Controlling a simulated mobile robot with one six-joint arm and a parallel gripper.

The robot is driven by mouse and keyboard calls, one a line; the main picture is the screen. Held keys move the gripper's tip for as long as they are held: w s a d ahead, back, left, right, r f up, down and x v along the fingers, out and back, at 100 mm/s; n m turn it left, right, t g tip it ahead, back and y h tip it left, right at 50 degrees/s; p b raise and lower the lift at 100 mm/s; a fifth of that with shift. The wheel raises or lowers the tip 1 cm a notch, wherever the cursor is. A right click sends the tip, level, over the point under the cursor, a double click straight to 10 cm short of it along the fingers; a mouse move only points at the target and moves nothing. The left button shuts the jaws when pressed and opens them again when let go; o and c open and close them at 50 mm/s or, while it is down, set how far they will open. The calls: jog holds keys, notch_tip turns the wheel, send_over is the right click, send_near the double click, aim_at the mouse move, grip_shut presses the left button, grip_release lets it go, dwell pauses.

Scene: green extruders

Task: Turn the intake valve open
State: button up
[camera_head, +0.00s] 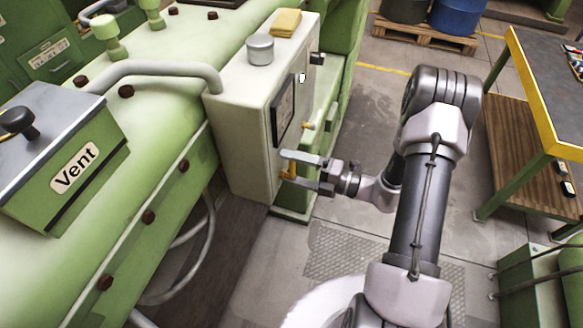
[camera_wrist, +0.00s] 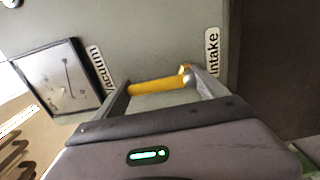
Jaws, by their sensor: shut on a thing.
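The intake valve has a yellow handle (camera_wrist: 158,87) that lies across the picture in the wrist view, beside the "Intake" label (camera_wrist: 213,52). In the head view the yellow handle (camera_head: 291,170) shows on the side of the pale control box. My gripper (camera_head: 303,171) reaches it from the right, with one finger above and one below. In the wrist view my gripper (camera_wrist: 160,92) has its fingers at the two ends of the handle, shut on it. The handle's pivot is partly hidden by a finger.
A "Vacuum" label (camera_wrist: 101,70) and a framed panel (camera_wrist: 52,78) are left of the handle in the wrist view. Another small yellow valve (camera_head: 308,125) is above it on the box (camera_head: 237,136). A workbench (camera_head: 545,95) stands to the right, with open floor between.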

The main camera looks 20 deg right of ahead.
dwell(0.4)
jog(key=o, duration=2)
jog(key=shift+s+d, duration=0.1)
jog(key=p+v, duration=0.1)
jog(key=v, duration=1.6)
